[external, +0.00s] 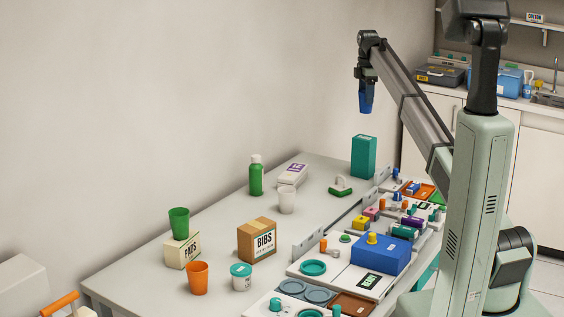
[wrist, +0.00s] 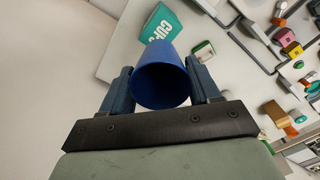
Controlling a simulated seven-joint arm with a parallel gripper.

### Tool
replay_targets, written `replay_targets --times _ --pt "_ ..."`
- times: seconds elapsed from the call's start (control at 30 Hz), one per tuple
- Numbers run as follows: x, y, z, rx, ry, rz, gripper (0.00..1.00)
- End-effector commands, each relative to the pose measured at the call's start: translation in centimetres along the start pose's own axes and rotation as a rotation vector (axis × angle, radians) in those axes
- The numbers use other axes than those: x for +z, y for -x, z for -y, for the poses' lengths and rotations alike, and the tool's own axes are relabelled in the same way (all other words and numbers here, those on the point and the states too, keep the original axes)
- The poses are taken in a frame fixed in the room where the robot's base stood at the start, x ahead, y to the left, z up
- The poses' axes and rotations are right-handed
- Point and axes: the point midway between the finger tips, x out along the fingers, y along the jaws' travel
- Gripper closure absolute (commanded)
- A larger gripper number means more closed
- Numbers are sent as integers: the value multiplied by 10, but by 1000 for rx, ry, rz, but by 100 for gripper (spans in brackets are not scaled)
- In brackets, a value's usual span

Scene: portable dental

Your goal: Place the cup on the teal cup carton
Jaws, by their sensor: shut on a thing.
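A blue cup (wrist: 160,80) is held between the two fingers of my gripper (wrist: 161,84), which is shut on it. In the external view the cup (external: 366,98) hangs below my gripper (external: 365,82), in the air. The teal cup carton (external: 363,156) stands upright at the far end of the table. In that view the cup shows above the carton, with a gap between them. In the wrist view the carton (wrist: 161,25), lettered "CUPS", shows just beyond the cup, which may hide part of it.
Trays with a blue box (external: 380,254) line the right.

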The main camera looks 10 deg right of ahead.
Motion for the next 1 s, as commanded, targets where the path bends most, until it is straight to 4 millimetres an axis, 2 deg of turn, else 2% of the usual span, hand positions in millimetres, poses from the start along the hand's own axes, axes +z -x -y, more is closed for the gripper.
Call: replay_targets --times 0.3,0.53,0.7,0.8,1.0 --pt "0 -48 1 -1 0 0 67" --pt "0 -65 1 -1 -1 0 67" --pt "0 -87 1 -1 -1 0 67" --pt "0 -94 1 -1 -1 0 67" --pt "0 -93 0 0 -1 0 67"
